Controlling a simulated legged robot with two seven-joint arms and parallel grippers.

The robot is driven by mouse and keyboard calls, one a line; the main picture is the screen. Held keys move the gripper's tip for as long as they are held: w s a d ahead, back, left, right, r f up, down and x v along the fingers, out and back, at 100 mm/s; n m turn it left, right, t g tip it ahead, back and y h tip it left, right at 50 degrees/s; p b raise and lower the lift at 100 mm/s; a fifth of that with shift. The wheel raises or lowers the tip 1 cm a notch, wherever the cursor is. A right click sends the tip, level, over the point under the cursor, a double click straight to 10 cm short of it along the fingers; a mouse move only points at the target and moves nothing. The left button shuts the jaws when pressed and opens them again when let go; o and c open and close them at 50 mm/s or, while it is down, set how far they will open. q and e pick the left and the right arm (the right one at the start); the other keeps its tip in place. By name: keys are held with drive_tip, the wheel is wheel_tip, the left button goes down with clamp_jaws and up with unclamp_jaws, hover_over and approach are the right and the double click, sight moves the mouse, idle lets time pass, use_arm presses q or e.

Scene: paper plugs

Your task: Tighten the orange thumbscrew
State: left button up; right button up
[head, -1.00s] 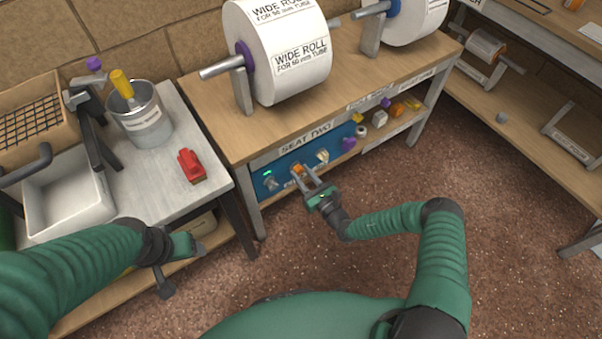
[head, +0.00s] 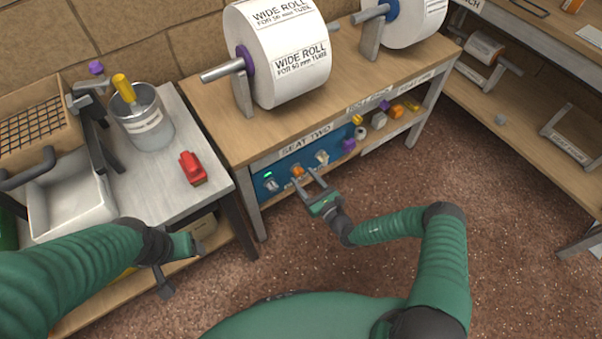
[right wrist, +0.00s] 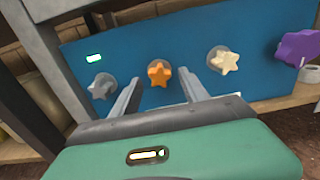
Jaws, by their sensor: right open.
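The orange thumbscrew (head: 297,170) is a small star-shaped knob on the blue panel (head: 263,181) under the bench top. It also shows in the right wrist view (right wrist: 159,74), between a grey knob (right wrist: 102,86) and a cream knob (right wrist: 223,61). My right gripper (head: 304,178) is open and empty. Its two fingers point at the panel, one to each side of the orange thumbscrew in the wrist view, with the tips seeming a little short of it. My left gripper (head: 185,245) is at the lower left, far from the panel; its jaws are unclear.
A purple knob (right wrist: 297,47) is right of the cream one. A green light (right wrist: 93,58) glows on the panel. The bench leg (head: 248,205) stands close to the panel's left. A wide paper roll (head: 285,60) sits above. The floor before the panel is clear.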

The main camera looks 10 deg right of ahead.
drive_tip(key=shift+p+v, duration=0.4)
drive_tip(key=shift+v, duration=0.4)
drive_tip(key=shift+s+d, duration=0.1)
drive_tip(key=shift+s, duration=0.3)
drive_tip(key=shift+r+p, duration=0.15)
drive_tip(key=shift+p, duration=0.3)
drive_tip(key=n+p, duration=0.2)
drive_tip(key=n, duration=0.1)
drive_tip(key=n+p, duration=0.2)
drive_tip(key=n, duration=0.1)
drive_tip(key=n+p, duration=0.3)
drive_tip(key=shift+r+n, duration=0.3)
drive_tip(key=shift+n, duration=0.1)
drive_tip(key=shift+f+n, duration=0.2)
drive_tip(key=shift+n, duration=0.6)
drive_tip(key=shift+f+n, duration=0.25)
drive_tip(key=shift+n, duration=0.05)
